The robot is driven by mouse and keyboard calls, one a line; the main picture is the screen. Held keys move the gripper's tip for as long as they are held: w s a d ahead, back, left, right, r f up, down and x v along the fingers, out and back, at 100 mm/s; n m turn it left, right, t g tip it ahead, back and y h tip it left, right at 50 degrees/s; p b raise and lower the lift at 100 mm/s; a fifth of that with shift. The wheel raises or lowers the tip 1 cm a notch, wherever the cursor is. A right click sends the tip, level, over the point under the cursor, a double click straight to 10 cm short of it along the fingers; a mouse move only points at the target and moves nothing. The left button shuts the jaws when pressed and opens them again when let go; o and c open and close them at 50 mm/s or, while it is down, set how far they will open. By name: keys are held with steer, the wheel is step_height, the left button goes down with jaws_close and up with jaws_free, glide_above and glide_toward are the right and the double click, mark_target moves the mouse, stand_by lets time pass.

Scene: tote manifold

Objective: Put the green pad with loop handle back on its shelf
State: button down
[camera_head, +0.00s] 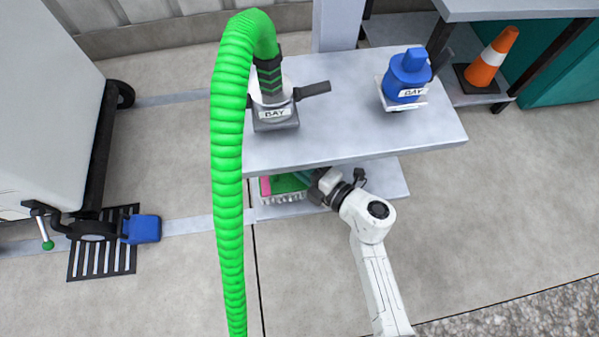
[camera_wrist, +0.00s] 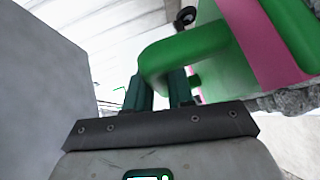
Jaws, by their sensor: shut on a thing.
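The green pad (camera_head: 290,184) has a pink stripe and a pale, ridged lower edge. In the head view it is beneath the front edge of the bench top, at the left part of the lower shelf (camera_head: 385,178). I cannot tell whether it rests on the shelf or hangs just above it. My gripper (camera_head: 312,181) is at the pad's right side, partly hidden by my wrist. In the wrist view the pad (camera_wrist: 210,52) fills the upper right, and my gripper (camera_wrist: 162,88) is shut on its green loop handle (camera_wrist: 168,58).
The grey bench top (camera_head: 340,125) overhangs the lower shelf closely. On it stand a grey fitting (camera_head: 275,112) with a thick green hose (camera_head: 228,150) and a blue fitting (camera_head: 407,75). The hose hangs left of the pad. An orange cone (camera_head: 492,60) stands at the back right.

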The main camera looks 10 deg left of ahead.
steer(key=f+b, duration=0.1)
steer(key=f, duration=0.1)
steer(key=f+b, duration=0.2)
steer(key=shift+w+a, duration=0.1)
steer(key=shift+w, duration=0.3)
steer(key=c, duration=1)
jaws_free()
steer(key=shift+s+d+r+p, duration=0.1)
steer(key=shift+d+r+p, duration=0.1)
steer(key=shift+p, duration=0.1)
steer(key=p+v, duration=0.5)
steer(key=v, duration=0.6)
steer(key=shift+s+d+f, duration=0.15)
steer(key=shift+s+d, duration=0.1)
